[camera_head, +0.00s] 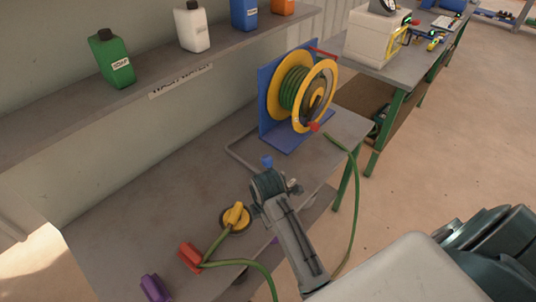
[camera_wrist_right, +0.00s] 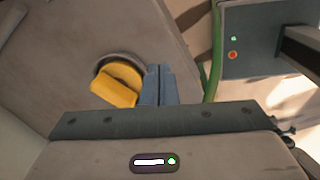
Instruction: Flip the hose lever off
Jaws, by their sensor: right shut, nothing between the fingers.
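The yellow lever (camera_head: 236,216) sits on a round dark base on the bench, with a green hose (camera_head: 215,245) beside it. In the right wrist view the yellow lever (camera_wrist_right: 117,84) shows a round hub and a handle pointing down and left. My right gripper (camera_head: 267,161) is to the right of and beyond the lever in the head view. In the wrist view its blue-grey fingers (camera_wrist_right: 158,84) are shut and empty, just right of the lever. I cannot tell whether they touch it. My left gripper is not in view.
A hose reel (camera_head: 296,92) on a blue stand is at the back of the bench (camera_head: 150,190). A red piece (camera_head: 190,257) and a purple piece (camera_head: 155,288) lie near the front. Several bottles stand on the shelf (camera_head: 60,110). The bench left of the lever is clear.

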